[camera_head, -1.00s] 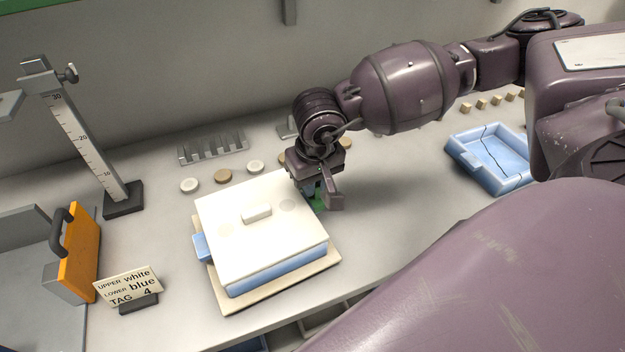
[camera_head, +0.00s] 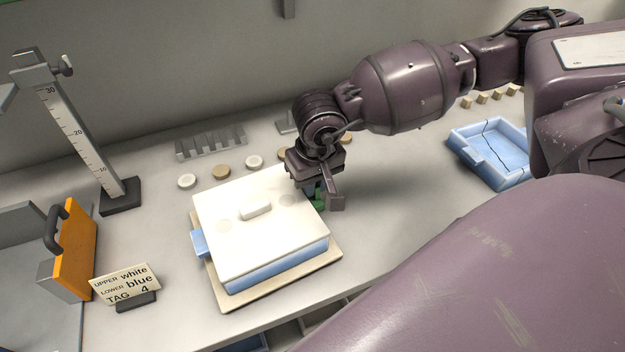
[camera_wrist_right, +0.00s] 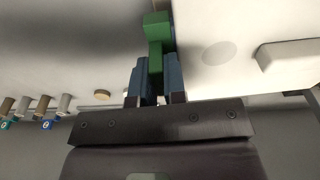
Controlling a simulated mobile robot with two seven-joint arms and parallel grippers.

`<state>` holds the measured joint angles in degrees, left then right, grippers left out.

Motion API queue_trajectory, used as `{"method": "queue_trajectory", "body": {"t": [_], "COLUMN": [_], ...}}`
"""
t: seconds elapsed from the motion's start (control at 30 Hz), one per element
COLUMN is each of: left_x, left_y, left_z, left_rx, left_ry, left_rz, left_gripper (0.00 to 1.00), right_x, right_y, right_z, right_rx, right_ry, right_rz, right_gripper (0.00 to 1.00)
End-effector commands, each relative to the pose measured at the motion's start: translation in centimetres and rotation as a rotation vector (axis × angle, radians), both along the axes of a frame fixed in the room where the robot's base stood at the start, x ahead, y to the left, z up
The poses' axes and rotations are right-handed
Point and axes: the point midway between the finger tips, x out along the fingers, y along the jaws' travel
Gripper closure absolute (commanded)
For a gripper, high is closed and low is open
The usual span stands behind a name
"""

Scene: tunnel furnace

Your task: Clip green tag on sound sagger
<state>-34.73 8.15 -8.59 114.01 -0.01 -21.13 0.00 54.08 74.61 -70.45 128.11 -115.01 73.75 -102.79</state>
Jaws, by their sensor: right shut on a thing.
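The sound sagger (camera_head: 278,266) is a blue box under a white lid (camera_head: 240,228) with a small raised handle, on a beige board (camera_head: 222,294) on the bench. My right gripper (camera_head: 322,198) is at the sagger's far right side. It is shut on the green tag (camera_head: 319,203). In the right wrist view the green tag (camera_wrist_right: 157,40) sticks out from between the blue fingertips of my gripper (camera_wrist_right: 157,80), close beside the white lid. I cannot tell whether the tag touches the sagger. My left gripper is not in view.
A cracked blue sagger (camera_head: 492,154) stands at the right. A sign (camera_head: 126,284) reads upper white, lower blue, tag 4. A height gauge (camera_head: 80,140) and an orange panel with a handle (camera_head: 76,250) stand at the left. Round discs and a slotted rack (camera_head: 210,143) lie behind the sagger.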

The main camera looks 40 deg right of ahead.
Motion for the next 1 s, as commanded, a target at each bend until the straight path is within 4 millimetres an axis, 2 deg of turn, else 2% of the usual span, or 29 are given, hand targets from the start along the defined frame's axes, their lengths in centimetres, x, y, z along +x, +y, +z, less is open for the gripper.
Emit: {"method": "queue_trajectory", "body": {"t": [0.03,0.07,0.1,0.23,0.27,0.57,0.67,0.77,1.0], "left_x": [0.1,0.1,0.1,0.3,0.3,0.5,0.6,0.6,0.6], "left_y": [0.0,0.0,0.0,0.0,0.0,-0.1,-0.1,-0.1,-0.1], "left_z": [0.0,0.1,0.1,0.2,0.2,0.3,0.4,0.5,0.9], "left_rx": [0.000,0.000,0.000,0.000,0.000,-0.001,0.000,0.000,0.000], "left_ry": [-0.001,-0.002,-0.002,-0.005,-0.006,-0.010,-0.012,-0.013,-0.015], "left_rz": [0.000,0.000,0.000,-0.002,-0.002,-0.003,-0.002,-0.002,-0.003], "left_gripper": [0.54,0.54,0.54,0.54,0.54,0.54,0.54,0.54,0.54], "right_x": [0.0,0.0,0.0,0.0,0.0,0.0,0.0,-0.2,-0.7], "right_y": [0.0,0.0,0.0,0.0,0.0,0.0,0.0,0.0,0.1], "right_z": [0.0,0.0,0.0,0.0,0.0,0.0,0.5,1.8,6.2], "right_rx": [0.000,0.000,0.000,0.000,0.000,0.001,0.001,0.001,0.000], "right_ry": [0.000,0.000,0.000,0.000,0.001,0.001,0.000,-0.002,-0.003], "right_rz": [0.000,0.000,0.000,0.000,0.000,0.000,0.000,0.001,0.000], "right_gripper": [1.00,0.87,0.80,0.61,0.58,0.58,0.58,0.58,0.58]}}
